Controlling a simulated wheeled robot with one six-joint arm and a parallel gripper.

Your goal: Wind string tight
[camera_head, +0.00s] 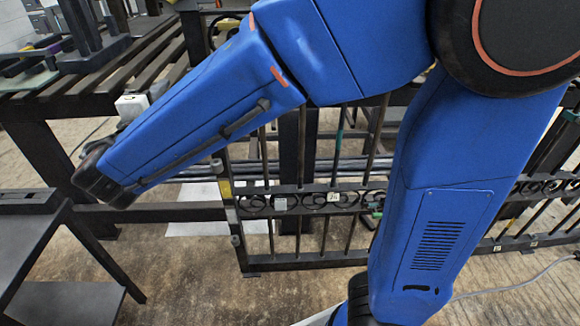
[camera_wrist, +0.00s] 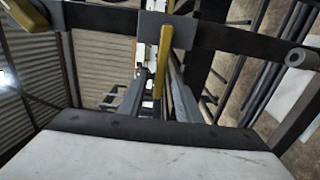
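The string is not clearly visible in either view. A dark metal gate with a row of scrolls (camera_head: 262,203) stands upright behind my blue arm in the head view, and the arm hides part of it. The dark end of my arm is at the left, left of the gate and apart from it, near the black tables. In the wrist view a pale housing with a black edge fills the bottom. Two grey bars run away beyond it, with a yellow bar (camera_wrist: 163,60) between them. I cannot tell whether these bars are fingers of my gripper.
A slatted dark rack (camera_head: 110,85) stands at the upper left, with a black table (camera_head: 30,235) below it. A white box (camera_head: 132,104) sits at the rack's edge. A cable (camera_head: 520,287) lies on the floor at the lower right. The floor before the gate is clear.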

